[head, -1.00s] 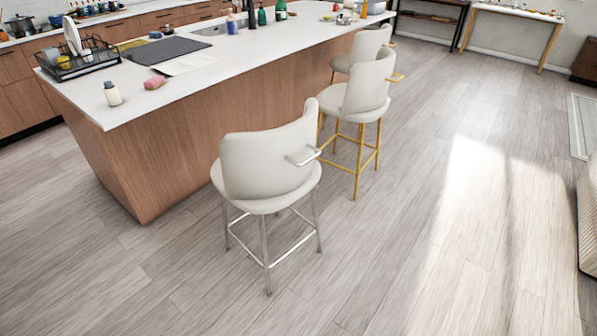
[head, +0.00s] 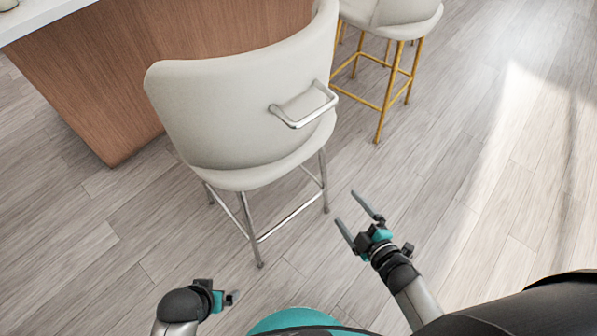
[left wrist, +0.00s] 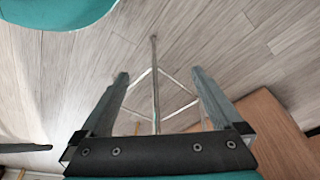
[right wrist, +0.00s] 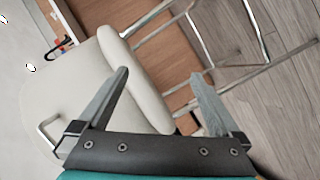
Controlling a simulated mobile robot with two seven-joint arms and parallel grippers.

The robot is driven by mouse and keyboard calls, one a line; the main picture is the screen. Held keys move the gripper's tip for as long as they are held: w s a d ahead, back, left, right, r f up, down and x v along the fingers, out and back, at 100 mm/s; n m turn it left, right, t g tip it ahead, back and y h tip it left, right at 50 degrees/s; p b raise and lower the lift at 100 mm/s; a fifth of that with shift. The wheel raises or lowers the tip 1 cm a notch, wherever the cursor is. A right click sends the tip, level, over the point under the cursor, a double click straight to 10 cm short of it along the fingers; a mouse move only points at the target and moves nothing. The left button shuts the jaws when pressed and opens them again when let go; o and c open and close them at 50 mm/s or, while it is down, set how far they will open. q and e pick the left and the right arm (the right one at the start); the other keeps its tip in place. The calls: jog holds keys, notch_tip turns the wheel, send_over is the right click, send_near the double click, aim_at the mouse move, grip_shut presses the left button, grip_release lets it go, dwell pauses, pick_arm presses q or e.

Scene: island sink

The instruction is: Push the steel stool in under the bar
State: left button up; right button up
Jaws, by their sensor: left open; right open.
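The steel stool (head: 240,110) stands upright in front of me in the head view, with a cream seat and back, steel legs and a steel handle (head: 305,105) on its back. The white-topped bar (head: 200,45) with wooden sides is behind it. My right gripper (head: 354,216) is open and empty, below and right of the stool's back, apart from it. My left gripper (head: 232,298) is low, left of the stool's front leg; the left wrist view shows its fingers (left wrist: 160,85) apart with the stool legs (left wrist: 155,80) beyond. The right wrist view shows the stool's seat (right wrist: 140,80) beyond open fingers.
A second cream stool with gold legs (head: 395,75) stands to the right of the steel stool, close to the bar. The wooden floor (head: 500,190) to the right is clear, and so is the floor at left (head: 50,200).

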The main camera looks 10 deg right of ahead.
notch_tip(320, 180, up, 2)
jog(key=w+a+n+t+y+b, duration=0.1)
jog(key=w+n+t+y+b, duration=0.15)
jog(key=n+b, duration=0.35)
jog(key=n+y+b, duration=0.3)
jog(key=n+b, duration=0.1)
send_near(298, 158)
jog(key=shift+g, duration=0.35)
jog(key=x, duration=0.5)
jog(key=shift+w+r, duration=0.3)
jog(key=b+x, duration=0.1)
jog(key=x, duration=0.2)
jog(key=shift+w+a, duration=0.15)
jog(key=shift+w, duration=0.2)
pick_arm(q)
jog(key=w+d+r+t+h, duration=0.1)
jog(key=w+d+r+t, duration=0.2)
jog(key=r, duration=0.4)
jog(key=shift+w+d+t, duration=0.2)
jog(key=shift+w+t, duration=0.5)
jog(key=shift+w, duration=0.35)
pick_arm(e)
jog(key=shift+x, duration=0.95)
grip_shut()
pick_arm(q)
jog(key=shift+f, duration=0.1)
pick_arm(e)
jog(key=shift+f, duration=0.1)
